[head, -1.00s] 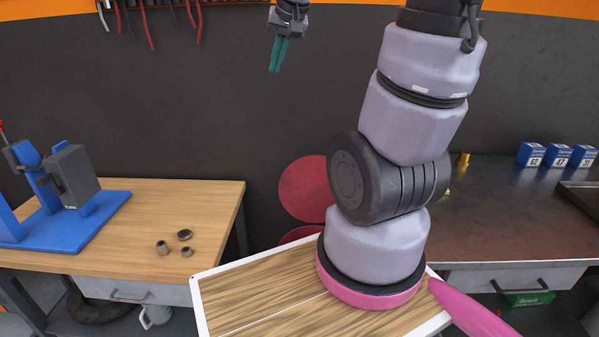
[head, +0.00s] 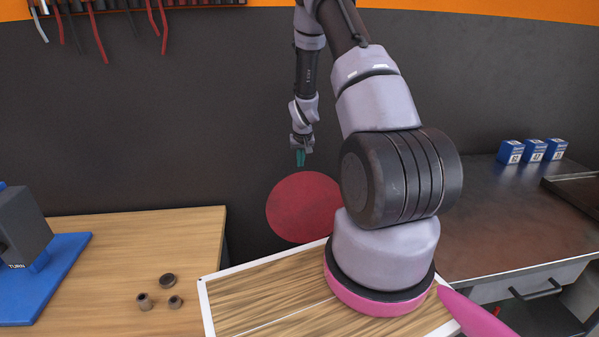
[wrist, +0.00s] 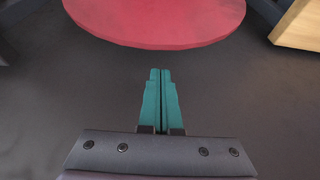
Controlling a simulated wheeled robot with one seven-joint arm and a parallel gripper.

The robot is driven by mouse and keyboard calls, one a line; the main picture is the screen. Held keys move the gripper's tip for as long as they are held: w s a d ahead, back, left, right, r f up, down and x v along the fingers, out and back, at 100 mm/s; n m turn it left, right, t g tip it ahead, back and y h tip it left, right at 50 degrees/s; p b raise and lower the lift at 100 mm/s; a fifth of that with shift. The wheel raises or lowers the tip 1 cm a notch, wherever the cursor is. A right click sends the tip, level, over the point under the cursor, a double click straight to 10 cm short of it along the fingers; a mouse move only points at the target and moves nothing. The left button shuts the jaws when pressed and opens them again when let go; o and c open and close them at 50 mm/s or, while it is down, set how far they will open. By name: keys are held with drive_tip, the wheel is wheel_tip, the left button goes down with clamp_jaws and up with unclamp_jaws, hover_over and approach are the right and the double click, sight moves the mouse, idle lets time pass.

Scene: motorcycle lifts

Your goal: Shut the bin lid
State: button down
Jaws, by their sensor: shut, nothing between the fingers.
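The bin lid (head: 303,207) is a round red disc that stands raised against the dark wall, between the two benches. My arm hides its right edge in the head view. In the wrist view the lid (wrist: 155,18) fills the top of the picture, beyond my fingertips. My gripper (head: 300,160) has teal fingers pointing down, just above the lid's top edge in the head view. In the wrist view my gripper (wrist: 160,75) has its fingers together with nothing between them, and a gap shows between the tips and the lid. The bin's body is hidden.
A wooden bench (head: 120,255) with small metal parts (head: 160,290) and a blue vise-like tool (head: 35,262) stands at left. A metal bench (head: 490,225) with blue boxes (head: 533,151) stands at right. The dark wall (head: 180,120) lies close behind my gripper.

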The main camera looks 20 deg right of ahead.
drive_tip(key=x, duration=0.9)
drive_tip(key=shift+a+f, duration=0.1)
drive_tip(key=shift+f, duration=0.15)
